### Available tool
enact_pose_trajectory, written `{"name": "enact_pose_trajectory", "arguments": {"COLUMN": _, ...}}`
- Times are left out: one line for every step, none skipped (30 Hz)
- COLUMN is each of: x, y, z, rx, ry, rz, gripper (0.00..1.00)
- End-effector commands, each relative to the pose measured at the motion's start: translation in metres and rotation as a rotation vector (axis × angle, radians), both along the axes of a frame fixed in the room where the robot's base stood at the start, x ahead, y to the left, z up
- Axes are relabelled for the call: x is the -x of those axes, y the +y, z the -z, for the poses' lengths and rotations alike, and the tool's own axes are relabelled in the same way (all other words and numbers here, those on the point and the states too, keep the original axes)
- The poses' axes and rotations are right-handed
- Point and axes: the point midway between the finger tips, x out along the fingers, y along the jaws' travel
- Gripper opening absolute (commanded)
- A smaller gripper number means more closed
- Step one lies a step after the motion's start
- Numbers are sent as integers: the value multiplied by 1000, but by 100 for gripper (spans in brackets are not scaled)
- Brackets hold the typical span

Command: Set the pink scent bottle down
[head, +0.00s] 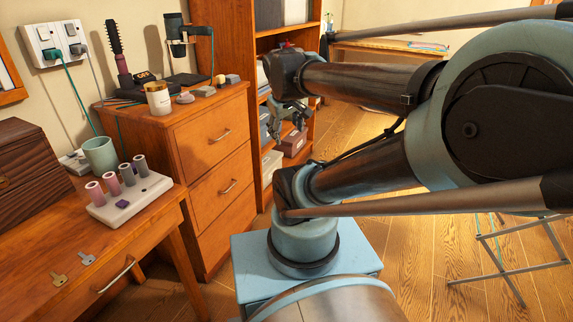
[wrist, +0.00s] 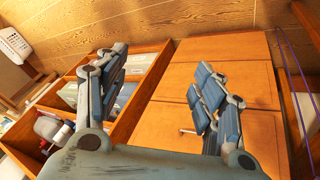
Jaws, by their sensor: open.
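My gripper (head: 288,122) hangs at the end of my arm in front of the tall bookshelf in the head view. In the wrist view, my gripper (wrist: 158,76) has its two blue-grey fingers spread wide apart with nothing between them. I cannot make out a pink scent bottle for certain in either view. Pinkish and grey cylinders stand on a white holder (head: 148,190) on the desk, but they look like rollers rather than a bottle.
The wooden drawer unit (head: 205,140) carries a white jar (head: 159,99), a brush (head: 117,50) and small blocks. The open bookshelf (head: 308,75) stands behind my gripper, with boxes on its shelves. A folding stand (head: 510,262) is at the right; wooden floor lies between.

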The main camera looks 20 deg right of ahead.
Motion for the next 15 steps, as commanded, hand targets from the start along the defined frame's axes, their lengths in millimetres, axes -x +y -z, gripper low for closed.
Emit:
{"name": "enact_pose_trajectory", "arguments": {"x": 23, "y": 2, "z": 24, "rx": -58, "ry": 45, "rz": 68, "gripper": 62}}
{"name": "enact_pose_trajectory", "arguments": {"x": 36, "y": 5, "z": 37, "rx": -94, "ry": 71, "rz": 107, "gripper": 62}}
{"name": "enact_pose_trajectory", "arguments": {"x": 50, "y": 9, "z": 51, "rx": -135, "ry": 104, "rz": 152, "gripper": 62}}
{"name": "enact_pose_trajectory", "arguments": {"x": 60, "y": 12, "z": 60, "rx": -163, "ry": 126, "rz": 183, "gripper": 62}}
{"name": "enact_pose_trajectory", "arguments": {"x": 69, "y": 15, "z": 68, "rx": -186, "ry": 144, "rz": 208, "gripper": 62}}
{"name": "enact_pose_trajectory", "arguments": {"x": 78, "y": 18, "z": 77, "rx": -211, "ry": 166, "rz": 236, "gripper": 62}}
{"name": "enact_pose_trajectory", "arguments": {"x": 84, "y": 18, "z": 82, "rx": -227, "ry": 180, "rz": 255, "gripper": 62}}
{"name": "enact_pose_trajectory", "arguments": {"x": 88, "y": 19, "z": 86, "rx": -239, "ry": 190, "rz": 268, "gripper": 62}}
{"name": "enact_pose_trajectory", "arguments": {"x": 92, "y": 21, "z": 89, "rx": -252, "ry": 201, "rz": 281, "gripper": 62}}
{"name": "enact_pose_trajectory", "arguments": {"x": 94, "y": 21, "z": 91, "rx": -257, "ry": 206, "rz": 288, "gripper": 62}}
{"name": "enact_pose_trajectory", "arguments": {"x": 96, "y": 22, "z": 92, "rx": -260, "ry": 209, "rz": 292, "gripper": 62}}
{"name": "enact_pose_trajectory", "arguments": {"x": 96, "y": 22, "z": 92, "rx": -262, "ry": 211, "rz": 294, "gripper": 62}}
{"name": "enact_pose_trajectory", "arguments": {"x": 96, "y": 22, "z": 92, "rx": -263, "ry": 212, "rz": 294, "gripper": 62}}
{"name": "enact_pose_trajectory", "arguments": {"x": 96, "y": 22, "z": 92, "rx": -263, "ry": 212, "rz": 294, "gripper": 62}}
{"name": "enact_pose_trajectory", "arguments": {"x": 96, "y": 22, "z": 92, "rx": -262, "ry": 211, "rz": 293, "gripper": 62}}
